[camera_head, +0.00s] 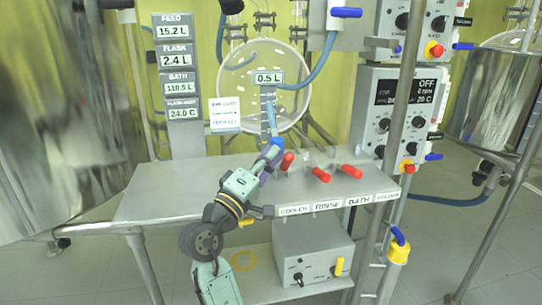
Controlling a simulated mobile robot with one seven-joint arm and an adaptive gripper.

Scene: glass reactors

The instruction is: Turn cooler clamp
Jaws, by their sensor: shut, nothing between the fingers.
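A row of valves with red handles stands on the metal bench (160,192). The left red handle (286,162) is tilted up, close to my gripper; the middle red handle (321,174) and right red handle (351,171) lie nearly flat. The COOLER label (294,210) is on the bench's front edge, left of the RINSE label (327,205). Which handle is the cooler clamp I cannot tell for sure. My gripper (271,153) is shut and empty, just left of the left red handle; contact cannot be told. A blue piece (278,143) shows at its tip.
A round glass vessel (235,85) stands behind the bench, with a blue hose (322,62) to its right. A control box (385,115) is at the right. A grey box (312,252) sits on the lower shelf. A vertical pole (402,90) stands right of the handles.

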